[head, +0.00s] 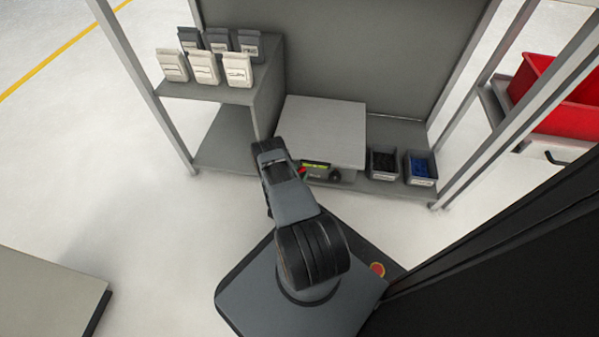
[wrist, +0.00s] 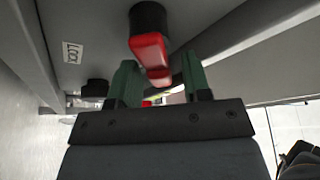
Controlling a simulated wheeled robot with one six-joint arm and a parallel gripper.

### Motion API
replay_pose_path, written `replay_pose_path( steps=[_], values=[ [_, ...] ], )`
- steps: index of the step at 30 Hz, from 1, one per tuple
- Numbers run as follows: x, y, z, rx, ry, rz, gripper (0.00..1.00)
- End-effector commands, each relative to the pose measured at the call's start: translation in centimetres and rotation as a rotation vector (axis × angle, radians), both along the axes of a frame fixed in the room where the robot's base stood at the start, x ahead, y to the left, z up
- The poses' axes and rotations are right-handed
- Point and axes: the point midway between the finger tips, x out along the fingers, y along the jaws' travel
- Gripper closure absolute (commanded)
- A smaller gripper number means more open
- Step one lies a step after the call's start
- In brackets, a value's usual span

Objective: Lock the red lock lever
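The red lever (wrist: 150,50) hangs from a round black hub (wrist: 150,17) on a grey surface in the wrist view, with a small white label (wrist: 73,52) to its left. My gripper (wrist: 159,62) is open, with its two green fingers apart. The lever's free end appears between the fingers, with gaps on both sides; I cannot tell how deep it sits. In the head view my arm reaches to the shelf's front edge and its fingers are hidden. A small red part (head: 302,171) shows there beside the arm.
A grey device (head: 323,130) with a lit display (head: 315,165) and black knob (head: 335,175) sits on the shelf. Grey bins (head: 383,178) stand to its right, several pouches (head: 204,67) up left.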

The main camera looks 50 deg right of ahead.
Motion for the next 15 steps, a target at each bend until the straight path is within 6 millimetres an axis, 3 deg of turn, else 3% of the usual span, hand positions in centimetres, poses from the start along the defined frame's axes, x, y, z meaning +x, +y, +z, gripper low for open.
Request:
replay_pose_path(
  steps=[2, 13, 15],
  values=[
    [-0.02, -0.02, 0.0, 0.0, 0.0, -0.001, 0.64],
    [-0.07, -0.08, 0.03, 0.0, -0.001, -0.002, 0.99],
    [-0.12, -0.39, 0.04, 0.0, -0.001, -0.005, 1.0]
  ],
)
